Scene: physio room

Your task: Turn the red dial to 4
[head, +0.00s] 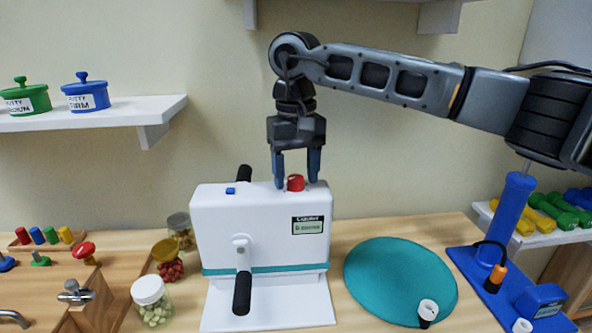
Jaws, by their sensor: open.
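The red dial (295,183) sits on top of the white machine (228,220), near its right end. My gripper (296,180) points straight down from above, with one blue fingertip on each side of the dial. The fingers are apart, and I cannot tell whether they touch the dial. The dial's number marks are too small to read, so its setting cannot be told. A small blue button (230,190) is also on the machine's top. A dark grip on a crank (242,292) hangs at the machine's front, and a label with a small display (308,225) is on its front right.
A teal round pad (385,275) lies right of the machine, with a small white-and-black piece (428,312) on its edge. Jars (151,300) stand at the left. A blue stand (510,225) is at the right. A shelf (130,112) with tubs is on the wall.

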